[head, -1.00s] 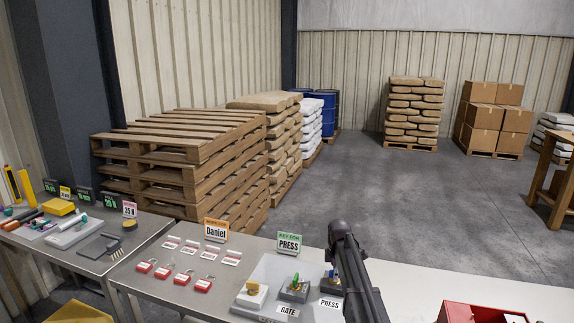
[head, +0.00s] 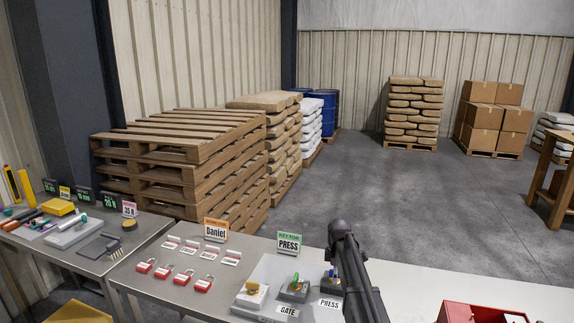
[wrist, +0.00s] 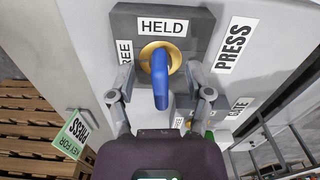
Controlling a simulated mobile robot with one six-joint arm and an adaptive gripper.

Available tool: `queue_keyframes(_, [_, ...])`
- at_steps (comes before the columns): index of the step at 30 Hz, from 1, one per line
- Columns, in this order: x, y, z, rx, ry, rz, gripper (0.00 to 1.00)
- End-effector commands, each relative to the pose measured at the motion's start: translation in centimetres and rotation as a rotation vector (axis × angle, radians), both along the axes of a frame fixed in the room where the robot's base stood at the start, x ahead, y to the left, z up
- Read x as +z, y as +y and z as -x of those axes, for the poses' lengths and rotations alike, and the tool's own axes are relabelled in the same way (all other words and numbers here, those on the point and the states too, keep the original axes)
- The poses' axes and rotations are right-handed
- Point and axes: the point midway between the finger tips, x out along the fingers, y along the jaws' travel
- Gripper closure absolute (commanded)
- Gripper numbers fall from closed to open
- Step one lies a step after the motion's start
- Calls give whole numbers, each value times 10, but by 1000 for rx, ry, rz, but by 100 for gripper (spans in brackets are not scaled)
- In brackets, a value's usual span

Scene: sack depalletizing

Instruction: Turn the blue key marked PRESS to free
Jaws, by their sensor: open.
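The blue key (wrist: 160,90) sits in a round gold lock on a dark grey block (wrist: 195,28) in the wrist view. A HELD label (wrist: 163,27) is above the lock, and a partly hidden label ending in "REE" (wrist: 125,51) is at its left. A PRESS label (wrist: 232,46) lies right of the block. My gripper (wrist: 160,82) is open, with one finger on each side of the key, apart from it. In the head view my arm hides most of the PRESS block, and its PRESS label (head: 330,303) shows.
A green KEY FOR PRESS sign (head: 289,242) stands behind. Red padlocks (head: 184,276) lie further left, and a red box (head: 470,312) is at right.

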Motion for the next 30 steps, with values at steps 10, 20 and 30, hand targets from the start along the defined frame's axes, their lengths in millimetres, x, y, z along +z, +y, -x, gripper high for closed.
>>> queue_keyframes(10, [0, 0, 0, 34, 0, 0, 34])
queue_keyframes(20, [0, 0, 0, 118, 0, 0, 34])
queue_keyframes(30, [0, 0, 0, -26, 0, 0, 34])
